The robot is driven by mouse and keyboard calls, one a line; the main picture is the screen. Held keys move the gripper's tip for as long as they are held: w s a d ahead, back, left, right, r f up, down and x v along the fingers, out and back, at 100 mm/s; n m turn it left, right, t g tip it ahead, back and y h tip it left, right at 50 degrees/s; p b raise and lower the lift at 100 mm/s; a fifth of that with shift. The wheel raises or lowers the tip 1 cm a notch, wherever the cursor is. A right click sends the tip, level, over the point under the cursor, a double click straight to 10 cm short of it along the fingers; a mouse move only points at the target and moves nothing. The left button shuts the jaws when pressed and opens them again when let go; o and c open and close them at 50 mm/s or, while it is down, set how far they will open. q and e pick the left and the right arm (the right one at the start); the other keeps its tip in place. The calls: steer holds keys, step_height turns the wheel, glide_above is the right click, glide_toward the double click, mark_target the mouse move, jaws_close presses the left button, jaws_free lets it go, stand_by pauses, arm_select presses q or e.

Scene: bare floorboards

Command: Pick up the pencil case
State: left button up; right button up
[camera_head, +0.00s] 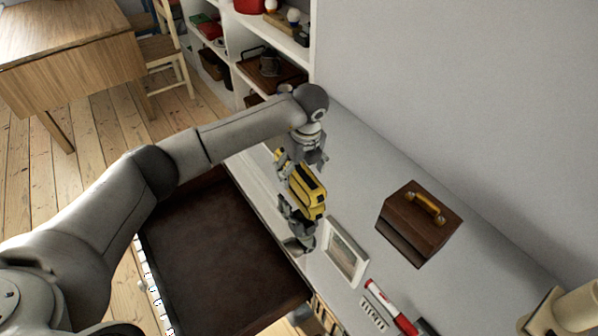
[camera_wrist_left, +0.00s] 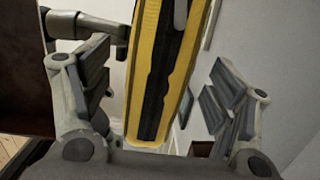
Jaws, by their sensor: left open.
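A yellow and black long case, which looks like the pencil case (camera_head: 306,190), is above the pale top beside the open drawer. It also shows in the left wrist view (camera_wrist_left: 160,85), running out of the picture at the top. My left gripper (camera_head: 301,170) is open. In the left wrist view its fingers (camera_wrist_left: 165,95) stand on both sides of the case, with gaps showing. I cannot tell whether the case rests on the surface. Grey jointed parts show at the case's lower end in the head view; I cannot tell what they belong to. My right gripper is not in view.
A brown box with a yellow handle (camera_head: 407,238) stands to the right, against the wall. A framed picture (camera_head: 345,252) and a red marker (camera_head: 391,307) lie nearer. An open dark drawer (camera_head: 215,255) is to the left. White shelves (camera_head: 236,45) stand behind.

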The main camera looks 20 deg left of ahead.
arm_select(q)
steer(key=shift+w+a+f, duration=0.15)
steer(key=shift+f, duration=0.9)
steer(key=c, duration=1.2)
steer(key=shift+r, duration=0.2)
